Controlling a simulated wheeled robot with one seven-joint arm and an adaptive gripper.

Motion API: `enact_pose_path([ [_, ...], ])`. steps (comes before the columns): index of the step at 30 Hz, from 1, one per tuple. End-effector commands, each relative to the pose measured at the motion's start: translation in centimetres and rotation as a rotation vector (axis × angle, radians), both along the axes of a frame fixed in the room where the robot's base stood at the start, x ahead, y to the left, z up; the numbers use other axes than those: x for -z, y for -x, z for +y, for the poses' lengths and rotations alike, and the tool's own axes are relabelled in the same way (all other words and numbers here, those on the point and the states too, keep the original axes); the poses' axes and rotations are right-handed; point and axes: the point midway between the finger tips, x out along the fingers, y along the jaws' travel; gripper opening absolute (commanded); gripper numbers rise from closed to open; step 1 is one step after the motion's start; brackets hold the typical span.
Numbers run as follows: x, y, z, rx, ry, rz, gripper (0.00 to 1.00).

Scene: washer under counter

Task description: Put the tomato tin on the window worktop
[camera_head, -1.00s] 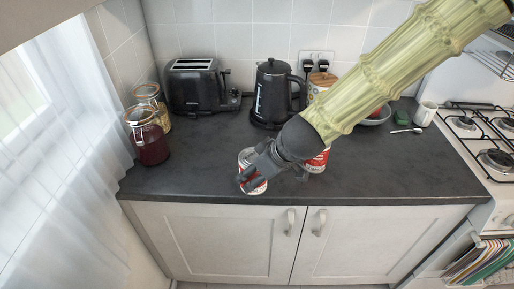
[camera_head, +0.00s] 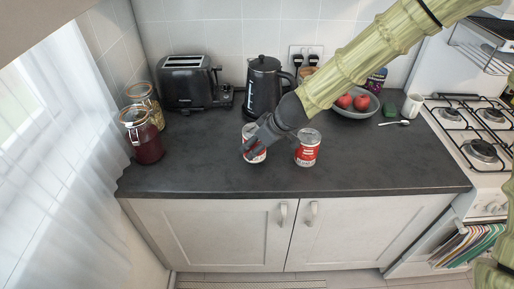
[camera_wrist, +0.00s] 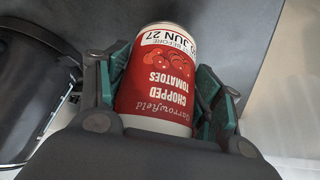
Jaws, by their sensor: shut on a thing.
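My gripper (camera_head: 254,145) is shut around a red and white tin near the middle of the dark worktop. In the wrist view this tomato tin (camera_wrist: 160,85) reads "Chopped Tomatoes", its print upside down, between the two fingers. In the head view the fingers hide part of the tomato tin (camera_head: 257,155). I cannot tell whether its base touches the worktop (camera_head: 205,170). The worktop runs beside the curtained window (camera_head: 60,130) at the left. A second red and white tin (camera_head: 307,150) stands upright just right of the held one.
Two jars, one dark red (camera_head: 147,142), stand at the left end. A toaster (camera_head: 190,83) and a black kettle (camera_head: 264,88) stand at the back. A fruit bowl (camera_head: 352,109), a mug (camera_head: 412,106) and the hob (camera_head: 480,130) are right. The front left worktop is clear.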

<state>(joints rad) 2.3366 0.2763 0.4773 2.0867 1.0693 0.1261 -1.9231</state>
Motion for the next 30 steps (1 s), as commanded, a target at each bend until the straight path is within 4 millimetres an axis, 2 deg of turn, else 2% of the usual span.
enact_pose_path([
  [9,2.3,0.0,0.0,0.002,-0.002,0.0,0.26],
  [26,2.9,0.0,0.0,0.003,0.0,-0.001,0.26],
  [27,3.0,0.0,-0.1,0.003,0.0,0.0,0.67],
  [30,3.0,0.0,-0.1,0.003,0.0,0.0,0.86],
])
